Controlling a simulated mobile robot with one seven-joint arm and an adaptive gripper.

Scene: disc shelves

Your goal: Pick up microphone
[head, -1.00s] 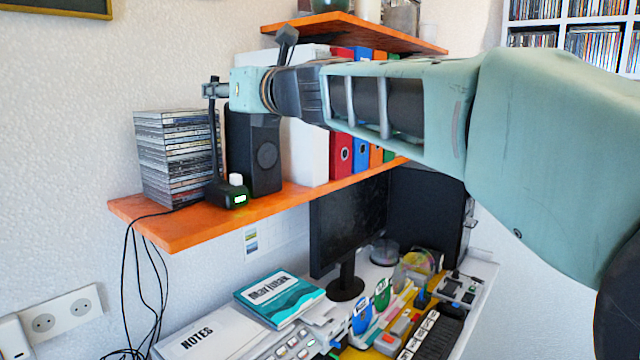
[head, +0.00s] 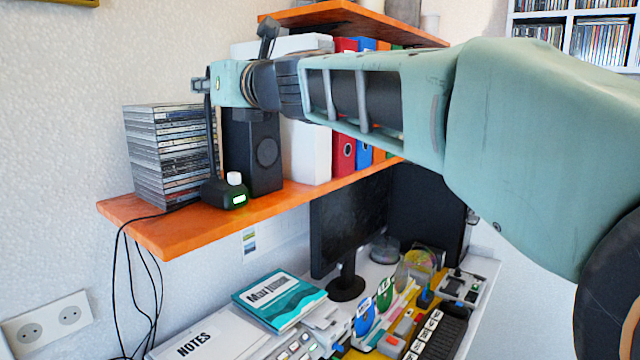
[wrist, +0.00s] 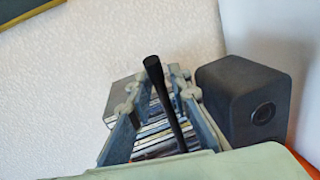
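The microphone is a thin black stem (head: 211,135) rising from a dark base (head: 224,192) with a white knob and a green-lit label, on the orange shelf in the head view. In the wrist view the microphone (wrist: 165,95), with its thicker black top, stands between the two fingers of my gripper (wrist: 158,82). The fingers are apart, with space visible on either side of the stem. In the head view my gripper (head: 201,85) is at the height of the stem's upper part, seen side-on; the arm comes from the right.
A stack of disc cases (head: 165,155) stands left of and behind the microphone. A black speaker (head: 253,150) stands close on its right, with a white box and binders beyond. The orange shelf (head: 150,228) has a bare front edge. A cluttered desk lies below.

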